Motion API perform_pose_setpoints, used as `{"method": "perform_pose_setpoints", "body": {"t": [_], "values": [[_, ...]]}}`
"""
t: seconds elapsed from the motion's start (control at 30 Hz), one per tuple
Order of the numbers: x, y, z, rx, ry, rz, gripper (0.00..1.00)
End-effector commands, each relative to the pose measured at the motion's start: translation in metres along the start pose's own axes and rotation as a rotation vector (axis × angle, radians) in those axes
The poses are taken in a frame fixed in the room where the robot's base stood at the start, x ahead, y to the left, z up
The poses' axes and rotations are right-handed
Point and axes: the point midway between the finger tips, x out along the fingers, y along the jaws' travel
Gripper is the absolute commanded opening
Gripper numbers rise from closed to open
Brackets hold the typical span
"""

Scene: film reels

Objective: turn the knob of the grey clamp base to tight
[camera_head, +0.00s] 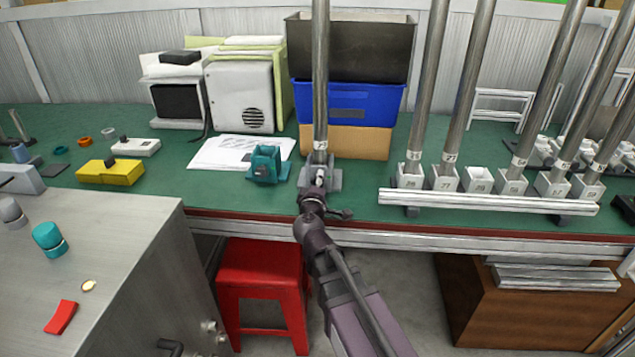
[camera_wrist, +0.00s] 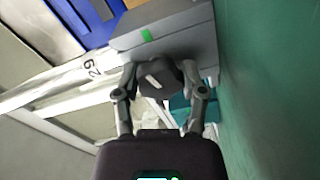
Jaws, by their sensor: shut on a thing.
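The grey clamp base (camera_head: 334,180) stands near the front edge of the green bench, with a tall metal post (camera_head: 320,90) upright in it. In the wrist view the clamp base (camera_wrist: 190,38) fills the top middle and carries a green mark (camera_wrist: 147,35). Its dark knob (camera_wrist: 165,70) faces the wrist camera and bears a short white line, which lies slanted below the green mark. My gripper (camera_wrist: 160,78) is shut on the knob, one finger on each side. In the head view my gripper (camera_head: 313,196) reaches the base from the front and hides the knob.
A teal clamp base (camera_head: 265,165) stands just left. Stacked black, blue and brown bins (camera_head: 347,100) are behind. A row of numbered white holders (camera_head: 477,180) with several posts stands right, behind a metal rail (camera_head: 490,201). A red stool (camera_head: 262,278) is below the bench.

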Motion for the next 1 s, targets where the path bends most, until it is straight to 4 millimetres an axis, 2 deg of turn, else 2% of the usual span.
{"method": "perform_pose_setpoints", "body": {"t": [0.4,0.43,0.5,0.53,1.0], "values": [[0.0019,0.0004,0.0000,0.006,-0.001,0.001,0.06],[0.0019,0.0004,0.0000,0.006,-0.001,0.001,0.63],[0.0018,0.0004,0.0001,0.006,-0.001,0.001,0.84],[0.0016,0.0004,0.0001,0.006,-0.001,0.001,0.89],[-0.0014,0.0002,0.0005,0.007,-0.001,0.000,0.89]]}}
